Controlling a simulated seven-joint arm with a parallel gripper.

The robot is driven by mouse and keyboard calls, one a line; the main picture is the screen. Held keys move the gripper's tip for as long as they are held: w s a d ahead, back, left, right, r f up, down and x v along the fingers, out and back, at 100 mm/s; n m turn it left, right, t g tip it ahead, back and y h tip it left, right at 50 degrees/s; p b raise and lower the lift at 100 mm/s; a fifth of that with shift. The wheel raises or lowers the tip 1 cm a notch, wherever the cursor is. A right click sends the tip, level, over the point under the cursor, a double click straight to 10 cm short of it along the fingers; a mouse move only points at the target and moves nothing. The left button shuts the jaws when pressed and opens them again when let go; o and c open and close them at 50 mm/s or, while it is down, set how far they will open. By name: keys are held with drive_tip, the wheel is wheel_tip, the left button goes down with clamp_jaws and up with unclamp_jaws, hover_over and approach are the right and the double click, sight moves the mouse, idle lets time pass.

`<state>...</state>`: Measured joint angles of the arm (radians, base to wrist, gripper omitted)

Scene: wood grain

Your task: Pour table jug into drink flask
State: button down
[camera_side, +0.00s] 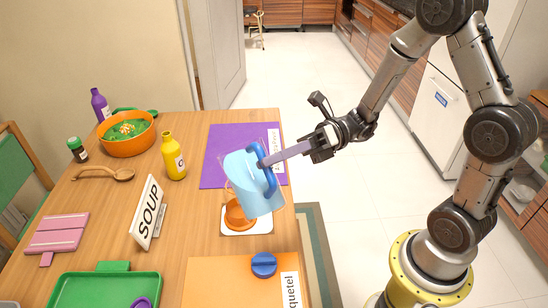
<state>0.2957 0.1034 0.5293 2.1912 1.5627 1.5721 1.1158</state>
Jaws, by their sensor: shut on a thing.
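My gripper (272,158) is shut on the blue handle of the light-blue table jug (247,180), reaching in from the right. The jug is off the table and tilted. It hangs over the near end of the purple mat and a white coaster. An orange-based vessel, likely the drink flask (236,216), stands on the white coaster (262,226) just below and left of the jug. The jug covers part of it, and I cannot tell whether the two touch. No stream of liquid can be made out.
The purple mat (214,150) lies behind the coaster. An orange mat (215,278) with a blue lid-like piece (264,265) lies in front. A SOUP sign (148,212), yellow bottle (174,157), orange bowl (127,147) and green tray (85,290) stand left. The table's right edge is close.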

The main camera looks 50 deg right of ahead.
drive_tip(key=shift+w+d+r+m, duration=0.1)
drive_tip(key=shift+w+d+m, duration=0.05)
drive_tip(key=shift+w+m, duration=0.55)
drive_tip(key=shift+w+d+m, duration=0.15)
drive_tip(key=shift+w+m, duration=0.35)
drive_tip(key=shift+m, duration=0.3)
idle(5.1)
drive_tip(key=shift+s, duration=0.1)
drive_tip(key=s+n, duration=0.1)
drive_tip(key=n, duration=0.1)
drive_tip(key=s+n, duration=0.1)
drive_tip(key=n, duration=0.1)
drive_tip(key=shift+s+a+f, duration=0.2)
drive_tip(key=shift+s+a, duration=0.2)
